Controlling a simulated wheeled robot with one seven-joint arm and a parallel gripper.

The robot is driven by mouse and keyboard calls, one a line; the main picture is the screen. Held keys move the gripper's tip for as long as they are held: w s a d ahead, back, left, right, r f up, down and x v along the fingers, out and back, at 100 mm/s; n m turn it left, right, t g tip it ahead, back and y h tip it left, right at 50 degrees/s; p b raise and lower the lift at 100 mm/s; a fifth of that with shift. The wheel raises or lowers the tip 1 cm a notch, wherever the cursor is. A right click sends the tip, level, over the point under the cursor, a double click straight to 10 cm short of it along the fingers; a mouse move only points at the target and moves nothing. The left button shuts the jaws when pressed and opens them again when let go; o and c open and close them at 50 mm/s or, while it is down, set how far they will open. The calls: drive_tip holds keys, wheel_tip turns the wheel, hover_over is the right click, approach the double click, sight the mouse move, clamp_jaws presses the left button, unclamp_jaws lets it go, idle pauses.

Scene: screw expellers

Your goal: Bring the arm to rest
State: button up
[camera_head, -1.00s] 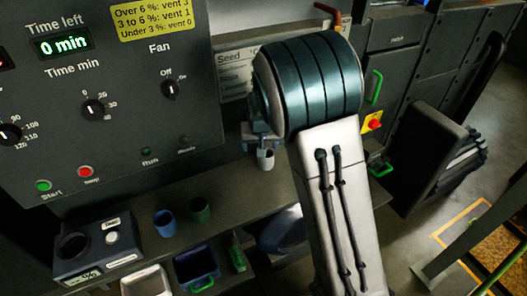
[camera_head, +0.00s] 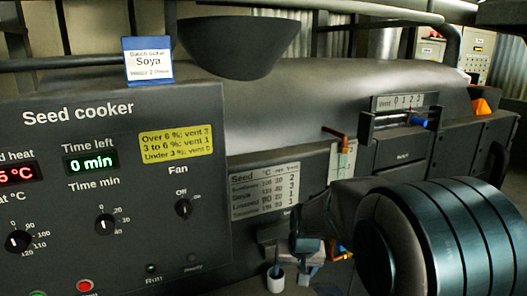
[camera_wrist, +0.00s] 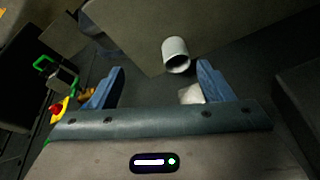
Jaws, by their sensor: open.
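My gripper (camera_wrist: 161,80) is open, with its two blue fingers spread and nothing between them in the wrist view. In the head view, my gripper (camera_head: 304,262) shows small at the end of my arm, in front of the seed cooker's lower edge; its fingers are partly hidden by my arm. My arm (camera_head: 430,235) fills the lower right of the head view. A small white cup (camera_wrist: 176,55) lies beyond the fingertips in the wrist view, apart from them. A white cup (camera_head: 275,279) also shows left of the gripper in the head view.
The seed cooker's control panel (camera_head: 110,190) stands at the left, with a dark hopper (camera_head: 235,45) above. A seed table card (camera_head: 263,193) is behind the gripper. A vent slider (camera_head: 400,118) with a blue knob is at right. A red knob (camera_wrist: 56,109) shows in the wrist view.

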drive_tip(key=s+d+r, duration=0.3)
drive_tip(key=s, duration=0.8)
drive_tip(key=s+d+r, duration=0.3)
drive_tip(key=s, duration=0.8)
drive_tip(key=shift+d+r+g+h, duration=0.15)
drive_tip(key=shift+d+g+h, duration=0.15)
drive_tip(key=shift+d+h, duration=0.1)
